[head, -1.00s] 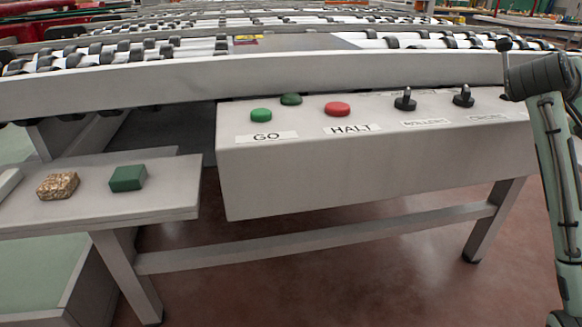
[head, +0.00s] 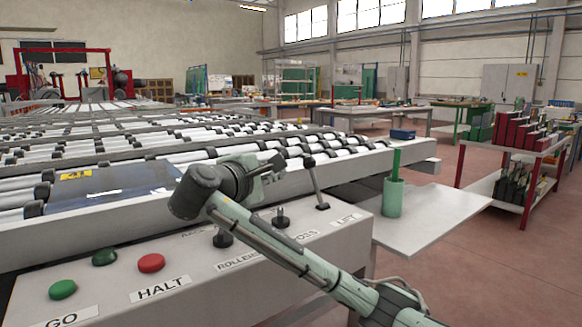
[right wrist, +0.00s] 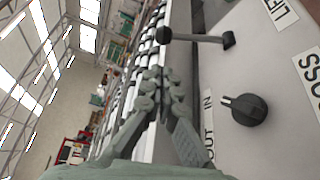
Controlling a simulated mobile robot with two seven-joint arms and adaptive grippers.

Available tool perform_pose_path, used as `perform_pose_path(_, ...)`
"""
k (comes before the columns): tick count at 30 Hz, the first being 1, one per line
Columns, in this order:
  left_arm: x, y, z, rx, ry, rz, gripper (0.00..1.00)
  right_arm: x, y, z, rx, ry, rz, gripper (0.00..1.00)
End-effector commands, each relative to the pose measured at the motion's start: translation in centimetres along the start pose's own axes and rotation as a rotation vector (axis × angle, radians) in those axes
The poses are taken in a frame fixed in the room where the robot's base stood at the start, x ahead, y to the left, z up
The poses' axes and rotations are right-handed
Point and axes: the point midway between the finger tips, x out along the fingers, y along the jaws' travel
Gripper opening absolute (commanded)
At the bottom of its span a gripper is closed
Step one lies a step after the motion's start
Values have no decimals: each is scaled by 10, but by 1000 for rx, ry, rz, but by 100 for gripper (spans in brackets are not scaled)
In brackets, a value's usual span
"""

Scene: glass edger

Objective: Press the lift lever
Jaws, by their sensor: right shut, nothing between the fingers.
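The lift lever (head: 317,187) is a thin metal rod with a black ball knob, rising from the panel by the LIFT label (head: 345,219). It also shows in the right wrist view (right wrist: 195,37), its black knob near the top middle. My right gripper (head: 277,163) is shut and empty, just left of the lever's knob in the head view. In the right wrist view its closed fingertips (right wrist: 160,74) sit below the knob in the picture, with a visible gap. I see no contact. My left gripper is out of view.
The grey panel (head: 200,265) carries a green GO button (head: 62,290), a red HALT button (head: 151,263) and black rotary knobs (head: 281,219). A roller conveyor (head: 230,151) runs behind. A green cup (head: 392,197) stands on a white shelf (head: 440,208) at the right.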

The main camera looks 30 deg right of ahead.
Motion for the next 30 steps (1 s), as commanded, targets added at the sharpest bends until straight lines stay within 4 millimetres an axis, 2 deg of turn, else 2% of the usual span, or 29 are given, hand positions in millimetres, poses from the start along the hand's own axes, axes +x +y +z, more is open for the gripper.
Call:
perform_pose_path(5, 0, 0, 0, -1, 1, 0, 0, 2, 0, 0, 1, 0, -1, 0)
perform_pose_path(8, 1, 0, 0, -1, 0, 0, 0, 10, 0, 0, 1, -2, -2, 0)
perform_pose_path(21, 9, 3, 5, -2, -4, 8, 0, 84, 0, 1, 1, -2, -1, 0)
perform_pose_path(25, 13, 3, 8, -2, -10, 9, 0, 96, 0, 1, 2, 0, -1, 0)
perform_pose_path(30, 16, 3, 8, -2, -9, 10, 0, 101, 0, 0, 3, 1, -1, 0)
